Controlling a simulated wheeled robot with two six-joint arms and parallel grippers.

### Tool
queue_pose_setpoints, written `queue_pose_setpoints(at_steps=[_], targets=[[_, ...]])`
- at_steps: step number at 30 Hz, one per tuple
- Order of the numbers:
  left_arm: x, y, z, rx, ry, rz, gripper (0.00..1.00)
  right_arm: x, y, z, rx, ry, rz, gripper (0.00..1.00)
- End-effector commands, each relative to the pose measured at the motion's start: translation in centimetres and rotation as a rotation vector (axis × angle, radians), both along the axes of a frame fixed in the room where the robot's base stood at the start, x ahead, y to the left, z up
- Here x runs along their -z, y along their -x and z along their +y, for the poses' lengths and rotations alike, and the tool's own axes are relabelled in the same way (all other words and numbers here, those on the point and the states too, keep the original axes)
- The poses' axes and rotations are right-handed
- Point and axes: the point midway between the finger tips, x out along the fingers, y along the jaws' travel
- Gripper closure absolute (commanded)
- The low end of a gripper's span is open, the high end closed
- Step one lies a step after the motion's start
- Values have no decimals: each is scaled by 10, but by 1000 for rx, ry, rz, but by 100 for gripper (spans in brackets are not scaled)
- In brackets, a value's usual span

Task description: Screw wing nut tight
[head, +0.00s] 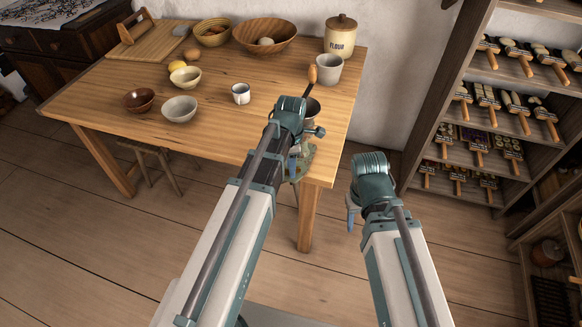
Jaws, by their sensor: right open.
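A hand-cranked grinder stands at the front right edge of the table; its wooden handle (312,75) and grey cup-shaped top (312,111) show in the head view. My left arm covers most of its body. No wing nut can be made out; that area is hidden behind my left wrist. My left gripper (293,164) is at the table edge by the grinder, mostly hidden, so its jaws and any contact cannot be told. My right gripper (352,212) is open, pointing down over the floor, apart from the table on its right.
The wooden table (225,125) holds a flour jar (340,37), a grey cup (328,70), a white mug (241,94), a large wooden bowl (264,33) and several smaller bowls. A shelf (480,132) with brushes stands right. The floor (425,190) between is clear.

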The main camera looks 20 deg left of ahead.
Motion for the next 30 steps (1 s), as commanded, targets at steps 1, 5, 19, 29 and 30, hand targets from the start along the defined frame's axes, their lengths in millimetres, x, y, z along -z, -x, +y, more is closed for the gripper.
queue_pose_setpoints(at_steps=[1,5,19,29,30], targets=[[0,0,0,0,0,0,63,0,0,0,0,0,0,50],[0,0,0,0,0,0,86,0,0,0,0,0,0,50],[0,-2,0,15,-1,-4,100,0,0,0,0,0,0,50],[0,-3,-1,203,0,-5,100,0,0,0,0,0,0,50],[0,-3,-1,239,0,-5,100,0,0,0,0,0,0,50]])
